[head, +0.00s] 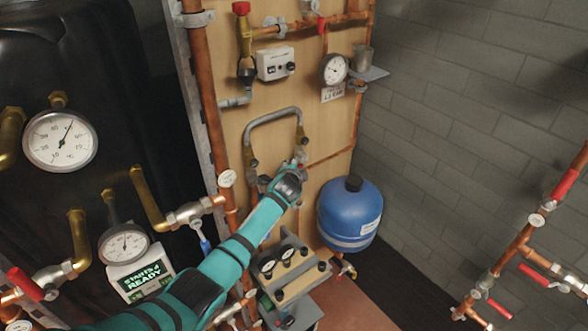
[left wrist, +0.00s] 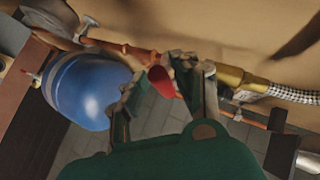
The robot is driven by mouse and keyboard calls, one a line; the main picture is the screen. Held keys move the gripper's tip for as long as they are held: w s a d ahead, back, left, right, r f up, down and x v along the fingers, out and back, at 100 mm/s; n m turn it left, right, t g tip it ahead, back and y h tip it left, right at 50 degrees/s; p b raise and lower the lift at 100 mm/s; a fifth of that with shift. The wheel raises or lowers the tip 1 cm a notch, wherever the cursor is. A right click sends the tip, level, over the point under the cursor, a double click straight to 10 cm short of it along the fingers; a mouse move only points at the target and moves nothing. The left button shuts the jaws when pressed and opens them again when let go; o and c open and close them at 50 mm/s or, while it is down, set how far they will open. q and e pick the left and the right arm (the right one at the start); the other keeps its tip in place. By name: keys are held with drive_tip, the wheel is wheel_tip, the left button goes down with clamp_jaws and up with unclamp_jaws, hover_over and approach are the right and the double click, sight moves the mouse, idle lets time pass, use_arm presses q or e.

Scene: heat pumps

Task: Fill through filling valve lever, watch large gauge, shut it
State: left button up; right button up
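In the left wrist view a red lever (left wrist: 162,82) stands between the two fingers of my left gripper (left wrist: 170,85). The fingers are apart, and a gap shows beside the lever. In the head view my left gripper (head: 298,168) is at the wooden panel, beside the lower right end of the grey braided hose loop (head: 272,114), and it hides most of the lever. A round gauge (head: 334,69) with a white dial hangs on the panel above a small paper label. A larger-looking gauge (head: 60,140) is on the black tank at left. My right gripper is out of view.
A blue vessel (head: 349,214) stands right of my gripper and also shows in the left wrist view (left wrist: 88,92). A grey unit with small dials (head: 288,270) is below. Copper pipes with red levers (head: 528,230) are at far right.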

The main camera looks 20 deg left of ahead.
use_arm(q)
drive_tip(key=shift+o, duration=0.6)
drive_tip(key=shift+r, duration=0.1)
drive_tip(key=v, duration=1.2)
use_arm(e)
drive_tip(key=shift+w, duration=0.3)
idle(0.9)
